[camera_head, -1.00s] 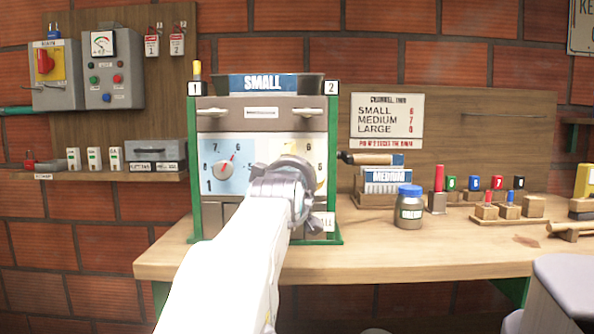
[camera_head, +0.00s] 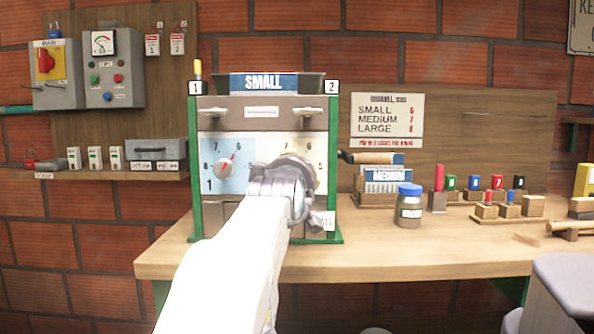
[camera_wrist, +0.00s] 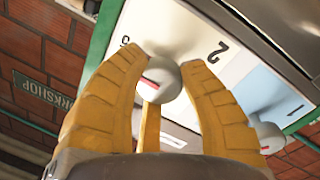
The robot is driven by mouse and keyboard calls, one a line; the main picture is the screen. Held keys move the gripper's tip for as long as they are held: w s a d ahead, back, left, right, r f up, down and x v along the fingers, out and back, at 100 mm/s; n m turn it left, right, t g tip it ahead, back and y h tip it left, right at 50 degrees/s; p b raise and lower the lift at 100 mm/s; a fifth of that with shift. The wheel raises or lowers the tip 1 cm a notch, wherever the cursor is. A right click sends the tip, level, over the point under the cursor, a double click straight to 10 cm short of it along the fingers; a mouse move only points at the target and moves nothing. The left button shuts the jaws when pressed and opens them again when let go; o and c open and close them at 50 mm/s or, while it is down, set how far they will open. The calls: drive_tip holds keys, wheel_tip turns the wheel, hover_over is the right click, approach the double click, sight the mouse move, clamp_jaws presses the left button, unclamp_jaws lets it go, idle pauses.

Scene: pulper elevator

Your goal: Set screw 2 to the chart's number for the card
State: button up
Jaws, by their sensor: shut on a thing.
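The grey machine (camera_head: 262,118) stands on the bench with a SMALL card (camera_head: 263,83) in its top tray. Dial 1 (camera_head: 228,172), on the left blue face, has its red pointer toward the 6. In the wrist view, my yellow fingers (camera_wrist: 165,60) are shut around the round grey screw 2 knob (camera_wrist: 163,84), which has a red pointer mark. The printed 2 is beside it. The number it points at cannot be read. The chart (camera_head: 387,121) lists SMALL 6, MEDIUM 7, LARGE 8.
Right of the machine are a rack of cards (camera_head: 385,185), a blue-lidded jar (camera_head: 409,208) and several coloured blocks. A control box (camera_head: 108,70) is on the left wall above a shelf. The front of the bench (camera_head: 430,245) is clear.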

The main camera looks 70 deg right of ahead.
drive_tip(key=shift+f+n+b, duration=0.1)
drive_tip(key=shift+n+b, duration=0.6)
drive_tip(key=shift+n, duration=0.1)
drive_tip(key=shift+n+h+b, duration=0.4)
drive_tip(key=shift+n+b, duration=0.4)
drive_tip(key=shift+n, duration=1.2)
drive_tip(key=shift+r, duration=0.2)
drive_tip(key=o, duration=1.2)
drive_tip(key=shift+w+f, duration=0.1)
drive_tip(key=v, duration=1.1)
drive_tip(key=shift+a, duration=0.45)
